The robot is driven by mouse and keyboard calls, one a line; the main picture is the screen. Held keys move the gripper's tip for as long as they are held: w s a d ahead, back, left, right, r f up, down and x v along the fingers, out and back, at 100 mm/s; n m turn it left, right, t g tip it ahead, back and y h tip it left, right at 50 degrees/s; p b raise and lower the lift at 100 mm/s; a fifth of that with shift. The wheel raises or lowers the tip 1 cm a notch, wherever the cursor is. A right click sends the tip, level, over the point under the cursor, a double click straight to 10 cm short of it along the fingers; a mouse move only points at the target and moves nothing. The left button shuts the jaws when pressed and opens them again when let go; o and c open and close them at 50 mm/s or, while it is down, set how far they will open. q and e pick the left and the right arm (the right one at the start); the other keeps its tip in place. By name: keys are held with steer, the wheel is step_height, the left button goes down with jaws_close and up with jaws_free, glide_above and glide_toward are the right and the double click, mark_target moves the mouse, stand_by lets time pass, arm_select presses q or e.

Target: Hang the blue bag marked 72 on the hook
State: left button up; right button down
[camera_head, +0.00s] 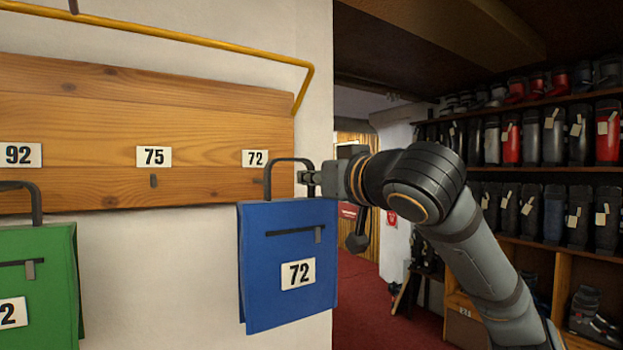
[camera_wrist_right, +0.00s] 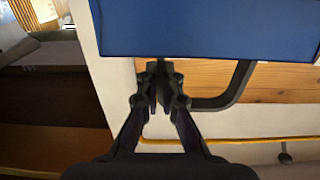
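The blue bag (camera_head: 288,265) marked 72 hangs upright at the right end of the wooden board, its dark arched handle (camera_head: 290,160) up. In the right wrist view the bag (camera_wrist_right: 210,28) fills the top, with the handle (camera_wrist_right: 235,88) below. My right gripper (camera_head: 307,177) is at the handle's right leg; its fingers (camera_wrist_right: 160,80) look closed on that leg. The label 72 (camera_head: 255,158) is on the board, just left of the handle. The hook below it is barely visible, beside the handle's left leg; I cannot tell whether they touch. My left gripper is not in view.
The wooden board (camera_head: 85,110) also has labels 75 (camera_head: 154,156) and 92 (camera_head: 20,155). A green bag (camera_head: 40,280) hangs at the left. A yellow rail (camera_head: 190,37) runs above. Boot shelves (camera_head: 545,168) stand at the right.

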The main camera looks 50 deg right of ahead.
steer(key=shift+f+p+x, duration=0.1)
steer(key=shift+p+x, duration=1.35)
steer(key=shift+x, duration=1.75)
steer(key=shift+f+p+x, duration=0.15)
steer(key=shift+p+x, duration=1.25)
steer(key=shift+x, duration=1.8)
step_height(320, 180, down, 3)
steer(key=b, duration=0.3)
steer(key=shift+r, duration=0.1)
steer(key=c, duration=1.4)
jaws_free()
steer(key=shift+s+a, duration=0.1)
steer(key=shift+s, duration=0.05)
steer(key=shift+c, duration=0.2)
